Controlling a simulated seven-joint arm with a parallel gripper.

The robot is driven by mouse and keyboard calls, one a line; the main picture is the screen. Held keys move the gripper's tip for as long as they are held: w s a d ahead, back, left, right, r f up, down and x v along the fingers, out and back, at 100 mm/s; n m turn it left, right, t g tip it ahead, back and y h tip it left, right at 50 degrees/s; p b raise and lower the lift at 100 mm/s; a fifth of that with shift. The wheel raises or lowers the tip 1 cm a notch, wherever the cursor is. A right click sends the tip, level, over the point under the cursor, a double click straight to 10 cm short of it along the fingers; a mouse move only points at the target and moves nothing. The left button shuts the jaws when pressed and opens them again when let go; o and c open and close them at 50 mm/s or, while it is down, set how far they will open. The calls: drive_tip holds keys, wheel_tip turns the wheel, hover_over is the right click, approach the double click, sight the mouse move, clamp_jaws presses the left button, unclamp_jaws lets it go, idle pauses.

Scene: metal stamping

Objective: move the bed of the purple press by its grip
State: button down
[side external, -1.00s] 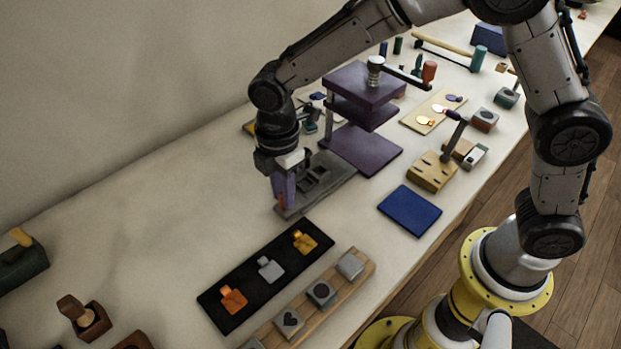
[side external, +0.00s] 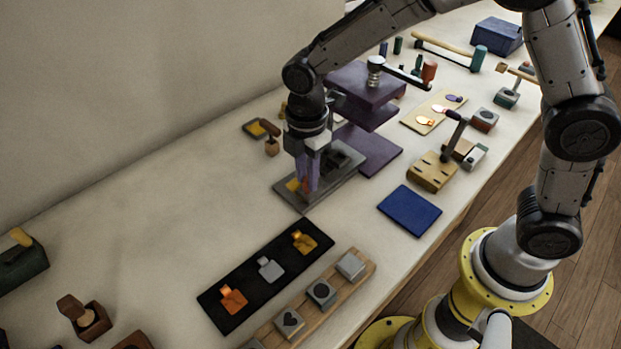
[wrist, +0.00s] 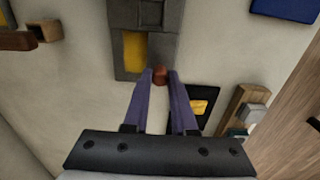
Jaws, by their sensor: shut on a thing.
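The purple press (side external: 360,82) stands at the back of the bench, with a purple plate (side external: 380,152) low beside its post. Its grey bed (side external: 342,184) is a flat slab that extends out to the left of the press, with dark square recesses and a yellow patch (side external: 293,185). In the wrist view the bed (wrist: 120,72) lies beyond my fingers with a yellow recess. My gripper (side external: 306,189) is at the bed's outer end. Its purple fingers are shut on the small reddish grip (wrist: 159,75). My fingers and wrist hide part of the bed.
A black tray (side external: 233,293) with orange, grey and yellow pieces lies in front. A wooden rack (side external: 333,277) of stamped blocks sits beside it. A blue pad (side external: 410,209) and a yellow block (side external: 431,171) are to the right.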

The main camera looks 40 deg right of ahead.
sight(328, 177)
drive_tip(key=shift+d, duration=3)
drive_tip(key=shift+d, duration=1.5)
drive_tip(key=c, duration=0.6)
unclamp_jaws()
drive_tip(key=shift+a, duration=0.1)
drive_tip(key=shift+c, duration=0.2)
wheel_tip(328, 177, up, 7)
